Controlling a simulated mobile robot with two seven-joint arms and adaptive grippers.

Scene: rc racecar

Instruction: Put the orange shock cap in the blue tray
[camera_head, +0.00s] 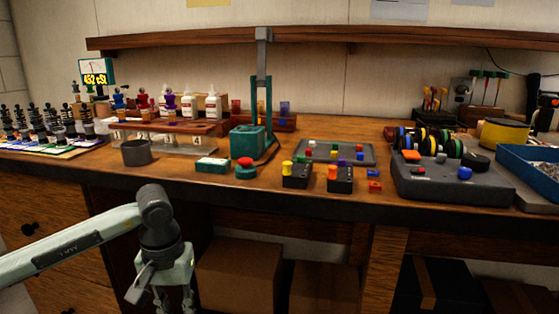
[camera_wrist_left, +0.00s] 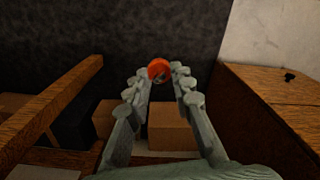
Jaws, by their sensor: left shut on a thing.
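My left gripper (camera_wrist_left: 159,76) is shut on a small round orange-red cap (camera_wrist_left: 159,70), held between the fingertips in the left wrist view. In the head view my left gripper (camera_head: 174,298) hangs in front of the bench, below its front edge, pointing down. Its fingertips run to the bottom of the picture and the cap cannot be made out there. The blue tray (camera_head: 517,178) is at the far right of the bench, cut off by the picture edge, with greyish contents. My right gripper is not in view.
The wooden bench (camera_head: 215,181) carries a teal press (camera_head: 247,141), small coloured-cap boxes (camera_head: 297,181), a grey parts tray (camera_head: 345,160) and a dark grey case (camera_head: 440,189) beside the blue tray. Cardboard boxes (camera_head: 240,275) stand underneath. Shock stands fill the left end.

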